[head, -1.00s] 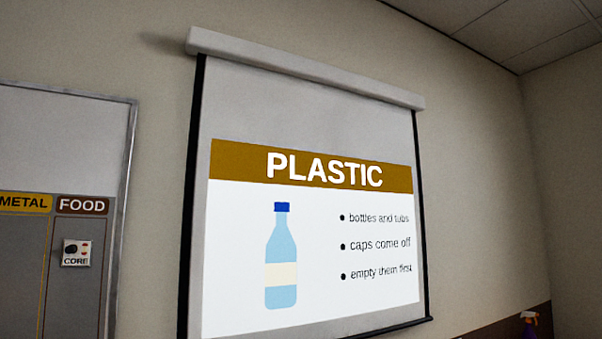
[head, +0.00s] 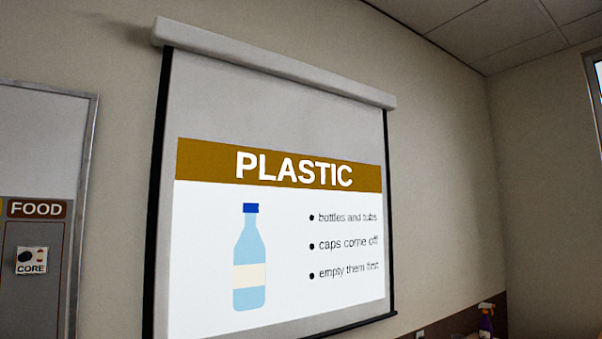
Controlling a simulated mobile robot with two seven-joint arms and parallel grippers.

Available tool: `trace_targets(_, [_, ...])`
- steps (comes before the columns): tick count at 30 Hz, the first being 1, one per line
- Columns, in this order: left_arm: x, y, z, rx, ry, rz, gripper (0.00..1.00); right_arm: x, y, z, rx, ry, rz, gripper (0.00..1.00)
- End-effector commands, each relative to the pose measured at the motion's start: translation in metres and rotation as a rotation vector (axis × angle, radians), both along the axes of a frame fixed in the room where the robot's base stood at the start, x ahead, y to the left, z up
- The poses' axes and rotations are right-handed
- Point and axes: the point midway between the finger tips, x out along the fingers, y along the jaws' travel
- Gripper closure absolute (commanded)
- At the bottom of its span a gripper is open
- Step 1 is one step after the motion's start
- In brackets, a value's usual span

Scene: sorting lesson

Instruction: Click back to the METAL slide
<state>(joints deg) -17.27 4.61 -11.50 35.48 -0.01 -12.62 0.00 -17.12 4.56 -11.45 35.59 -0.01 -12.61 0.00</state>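The projection screen (head: 275,110) hangs on the wall in the middle of the head view. The slide on it (head: 200,250) is headed PLASTIC in white on a brown band. It has a drawn blue bottle and lines reading bottles and tubs, caps come off, empty them first. No METAL slide shows on the screen. No clicker is in view. Neither of my grippers is in view.
At the left is a framed board (head: 40,140) with a FOOD label (head: 37,208) and a CORE card (head: 31,261). A spray bottle (head: 486,322) stands at the lower right. A window edge (head: 594,90) shows at the far right.

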Motion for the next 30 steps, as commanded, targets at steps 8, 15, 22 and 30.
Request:
trace_targets(8, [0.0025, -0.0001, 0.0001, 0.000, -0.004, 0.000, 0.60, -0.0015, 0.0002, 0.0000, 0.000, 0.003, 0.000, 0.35])
trace_targets(15, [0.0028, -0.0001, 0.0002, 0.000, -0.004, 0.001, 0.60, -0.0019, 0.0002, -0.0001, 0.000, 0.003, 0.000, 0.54])
trace_targets(22, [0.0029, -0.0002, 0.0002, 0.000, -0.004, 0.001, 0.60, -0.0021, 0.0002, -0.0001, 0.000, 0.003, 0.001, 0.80])
trace_targets(30, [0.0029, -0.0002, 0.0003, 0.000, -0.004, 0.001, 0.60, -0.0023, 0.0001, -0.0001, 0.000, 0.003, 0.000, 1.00])
